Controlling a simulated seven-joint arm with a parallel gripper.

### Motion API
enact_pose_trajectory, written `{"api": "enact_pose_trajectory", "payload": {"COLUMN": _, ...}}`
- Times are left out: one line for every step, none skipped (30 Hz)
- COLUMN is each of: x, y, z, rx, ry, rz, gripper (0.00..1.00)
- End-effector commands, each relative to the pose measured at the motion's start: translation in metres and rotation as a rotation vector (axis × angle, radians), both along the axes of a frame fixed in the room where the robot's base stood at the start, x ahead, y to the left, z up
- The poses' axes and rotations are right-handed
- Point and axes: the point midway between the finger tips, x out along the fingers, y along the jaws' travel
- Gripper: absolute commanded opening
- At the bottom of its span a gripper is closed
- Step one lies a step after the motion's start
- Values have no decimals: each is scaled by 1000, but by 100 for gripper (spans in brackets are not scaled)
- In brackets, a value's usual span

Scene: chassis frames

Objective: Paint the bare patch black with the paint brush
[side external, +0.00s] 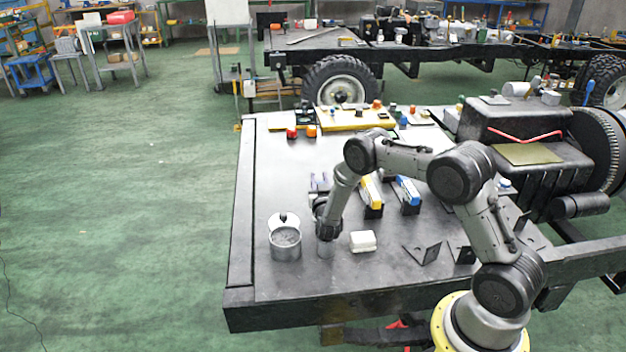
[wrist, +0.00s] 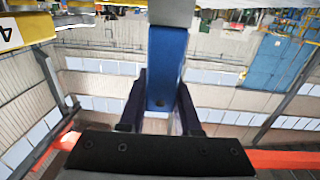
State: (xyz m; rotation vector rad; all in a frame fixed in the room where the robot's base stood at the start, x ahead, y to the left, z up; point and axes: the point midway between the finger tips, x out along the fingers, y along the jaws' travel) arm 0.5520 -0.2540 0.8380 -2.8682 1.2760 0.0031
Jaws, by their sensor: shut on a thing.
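My gripper (side external: 327,232) points down over the dark work plate (side external: 270,180), just right of a grey open can (side external: 285,245). The wrist view shows its two dark fingers (wrist: 160,92) shut on a blue paint brush handle (wrist: 167,65) with a grey metal part (wrist: 172,12) at its top edge. The bristles cannot be made out. In the side view a small grey shape shows below the fingers. The can holds grey-looking contents. An olive, bare-looking patch (side external: 527,154) lies on the black block at the right, apart from my gripper.
A white block (side external: 362,241) sits right of my gripper. Yellow (side external: 371,191) and blue (side external: 408,190) items stand in dark holders behind my forearm. Black brackets (side external: 422,253) stand nearer the front. A red strip (side external: 525,136) lies beside the patch.

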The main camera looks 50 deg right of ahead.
Motion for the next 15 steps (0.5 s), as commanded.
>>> {"api": "enact_pose_trajectory", "payload": {"x": -4, "y": -5, "z": 0, "rx": -1, "ry": 1, "rz": -2, "gripper": 0}}
{"api": "enact_pose_trajectory", "payload": {"x": -6, "y": -7, "z": 0, "rx": 0, "ry": 0, "rz": -2, "gripper": 0}}
{"api": "enact_pose_trajectory", "payload": {"x": -8, "y": -9, "z": 0, "rx": -1, "ry": -1, "rz": -3, "gripper": 0}}
{"api": "enact_pose_trajectory", "payload": {"x": -10, "y": -11, "z": 0, "rx": -1, "ry": -1, "rz": -3, "gripper": 0}}
{"api": "enact_pose_trajectory", "payload": {"x": -12, "y": -13, "z": 0, "rx": -1, "ry": -1, "rz": -2, "gripper": 0}}
{"api": "enact_pose_trajectory", "payload": {"x": -15, "y": -16, "z": 0, "rx": -1, "ry": -1, "rz": -2, "gripper": 0}}
{"api": "enact_pose_trajectory", "payload": {"x": -17, "y": -17, "z": 0, "rx": 0, "ry": 0, "rz": -2, "gripper": 0}}
{"api": "enact_pose_trajectory", "payload": {"x": -19, "y": -19, "z": 0, "rx": 1, "ry": 1, "rz": -2, "gripper": 0}}
{"api": "enact_pose_trajectory", "payload": {"x": -22, "y": -22, "z": 0, "rx": 1, "ry": 1, "rz": -2, "gripper": 0}}
{"api": "enact_pose_trajectory", "payload": {"x": -23, "y": -24, "z": 0, "rx": 0, "ry": 1, "rz": -2, "gripper": 0}}
{"api": "enact_pose_trajectory", "payload": {"x": -25, "y": -26, "z": 0, "rx": 1, "ry": 1, "rz": -2, "gripper": 0}}
{"api": "enact_pose_trajectory", "payload": {"x": -28, "y": -28, "z": 0, "rx": 0, "ry": 0, "rz": -3, "gripper": 0}}
{"api": "enact_pose_trajectory", "payload": {"x": -30, "y": -30, "z": 0, "rx": 0, "ry": 0, "rz": -3, "gripper": 0}}
{"api": "enact_pose_trajectory", "payload": {"x": -31, "y": -32, "z": 0, "rx": -1, "ry": -1, "rz": -2, "gripper": 0}}
{"api": "enact_pose_trajectory", "payload": {"x": -34, "y": -35, "z": 0, "rx": -1, "ry": -1, "rz": -2, "gripper": 0}}
